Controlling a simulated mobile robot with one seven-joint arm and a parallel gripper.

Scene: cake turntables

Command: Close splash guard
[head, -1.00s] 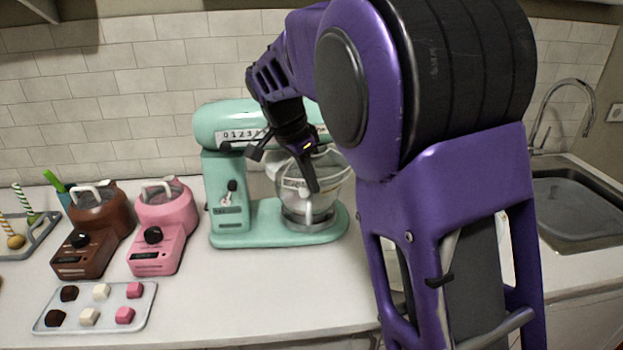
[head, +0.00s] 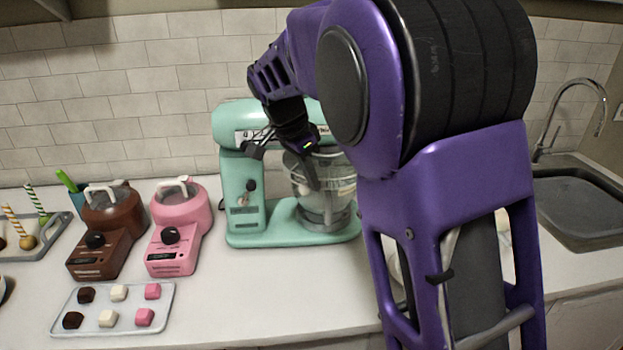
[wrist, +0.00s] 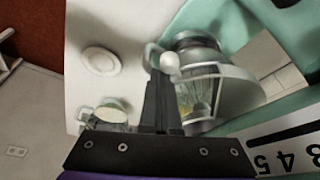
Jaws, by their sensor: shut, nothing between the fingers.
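The mint-green stand mixer (head: 240,185) stands on the counter with a clear bowl (head: 328,205) under its head. The pale splash guard shows at the bowl's rim in the wrist view (wrist: 228,72), a round white knob (wrist: 169,63) beside it; whether it is open or shut I cannot tell. My gripper (head: 315,187) is shut and empty, pointing down in front of the bowl's left part. In the wrist view, my closed fingers (wrist: 161,82) reach toward the knob; contact is unclear. My arm hides the mixer's right end.
A pink machine (head: 180,225) and a brown machine (head: 105,230) stand left of the mixer. A tray (head: 112,320) of small cubes lies in front of them. The sink (head: 580,205) is at the right. The counter before the mixer is clear.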

